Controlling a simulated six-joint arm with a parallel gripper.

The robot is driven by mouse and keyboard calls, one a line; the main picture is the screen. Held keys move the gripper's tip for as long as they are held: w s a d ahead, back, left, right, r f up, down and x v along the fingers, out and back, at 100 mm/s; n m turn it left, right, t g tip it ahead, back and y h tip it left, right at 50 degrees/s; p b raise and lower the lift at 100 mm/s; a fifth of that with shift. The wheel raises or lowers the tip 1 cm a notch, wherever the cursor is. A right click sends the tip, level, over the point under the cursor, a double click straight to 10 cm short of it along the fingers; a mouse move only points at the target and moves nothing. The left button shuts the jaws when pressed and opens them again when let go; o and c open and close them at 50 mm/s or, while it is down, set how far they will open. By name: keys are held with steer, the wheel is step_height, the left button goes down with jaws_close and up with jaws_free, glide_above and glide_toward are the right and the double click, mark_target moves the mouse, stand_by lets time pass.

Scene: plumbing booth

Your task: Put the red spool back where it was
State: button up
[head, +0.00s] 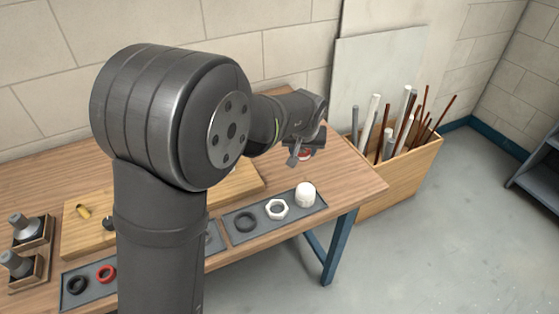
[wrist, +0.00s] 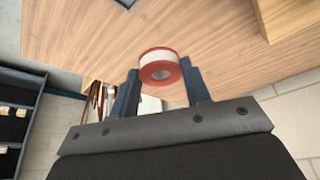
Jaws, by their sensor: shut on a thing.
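The red spool (wrist: 160,66), with red rims and a white band, is between the two fingers of my gripper (wrist: 160,92) in the wrist view. The gripper is shut on it. In the head view my gripper (head: 303,156) is over the right end of the wooden table, and a bit of the red spool (head: 306,154) shows below it. I cannot tell from these views whether the spool touches the table top.
A wooden board (head: 240,185) lies behind. A crate of pipes (head: 412,170) stands right of the table.

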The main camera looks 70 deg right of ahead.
steer(key=w+d+f, duration=0.1)
steer(key=w, duration=0.1)
steer(key=w+d+f, duration=0.1)
steer(key=w+f, duration=0.1)
steer(key=w, duration=0.1)
steer(key=w+d+f, duration=0.1)
steer(key=w+f, duration=0.1)
steer(key=w, duration=0.1)
steer(key=shift+d+f, duration=0.2)
steer(key=shift+d, duration=0.1)
steer(key=shift+f, duration=2)
steer(key=o, duration=1)
steer(key=shift+f, duration=0.15)
steer(key=shift+c, duration=0.2)
steer(key=w+v, duration=0.1)
steer(key=v, duration=1.1)
steer(key=shift+s+r, duration=0.2)
steer(key=shift+s, duration=0.15)
steer(key=shift+f, duration=0.1)
